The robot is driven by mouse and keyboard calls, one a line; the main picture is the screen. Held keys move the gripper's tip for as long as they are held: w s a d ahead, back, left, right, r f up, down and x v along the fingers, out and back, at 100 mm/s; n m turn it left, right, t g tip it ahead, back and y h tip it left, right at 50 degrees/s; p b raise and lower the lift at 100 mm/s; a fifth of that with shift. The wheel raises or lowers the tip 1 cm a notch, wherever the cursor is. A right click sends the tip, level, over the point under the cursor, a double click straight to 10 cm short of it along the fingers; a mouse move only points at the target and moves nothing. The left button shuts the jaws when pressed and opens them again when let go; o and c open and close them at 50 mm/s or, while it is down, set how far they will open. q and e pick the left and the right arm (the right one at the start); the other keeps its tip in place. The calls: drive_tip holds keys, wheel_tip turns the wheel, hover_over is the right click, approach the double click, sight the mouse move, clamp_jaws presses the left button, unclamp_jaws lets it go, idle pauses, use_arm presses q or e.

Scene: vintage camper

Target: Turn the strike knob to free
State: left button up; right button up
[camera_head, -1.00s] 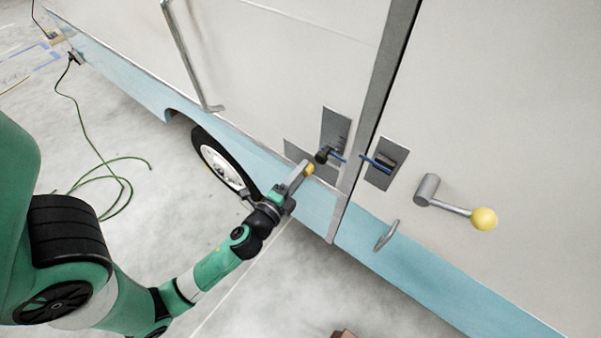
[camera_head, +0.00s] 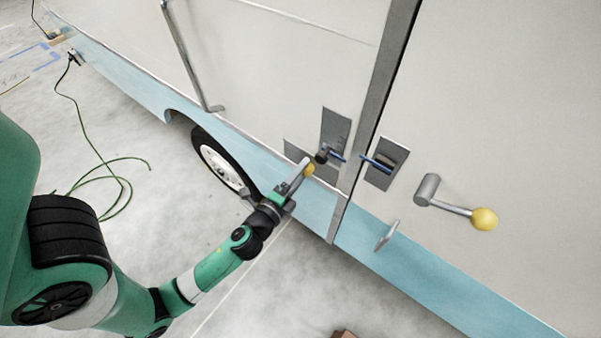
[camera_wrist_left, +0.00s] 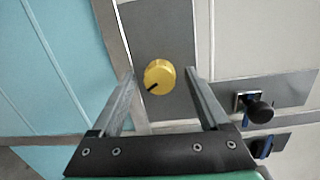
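The strike knob, a yellow round knob (camera_wrist_left: 159,76) with a dark pointer line toward its lower left, sits on a grey metal plate (camera_wrist_left: 158,28) in the left wrist view. My left gripper (camera_wrist_left: 161,73) is open, with one finger on each side of the knob and a visible gap to each. In the head view, my left gripper (camera_head: 304,165) reaches the camper's lower wall, and the yellow knob (camera_head: 310,170) shows partly beside its fingertips. The plate's markings cannot be read. My right gripper is not in view.
A black knob with a blue bar (camera_head: 322,154) sits on a plate just right of my left gripper. A latch (camera_head: 382,162) lies across the door seam. A yellow-ended crank handle (camera_head: 484,219) juts out farther right. A green cord (camera_head: 118,183) lies on the floor.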

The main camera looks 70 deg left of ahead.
use_arm(q)
drive_tip(key=shift+s+d+f, duration=0.1)
drive_tip(key=shift+s+d, duration=0.25)
drive_tip(key=shift+s, duration=0.05)
drive_tip(key=b+v, duration=0.3)
drive_tip(key=v, duration=0.7)
drive_tip(key=shift+s+r+b, duration=0.2)
drive_tip(key=shift+s+b, duration=0.05)
drive_tip(key=shift+b, duration=0.1)
drive_tip(key=shift+d, duration=0.1)
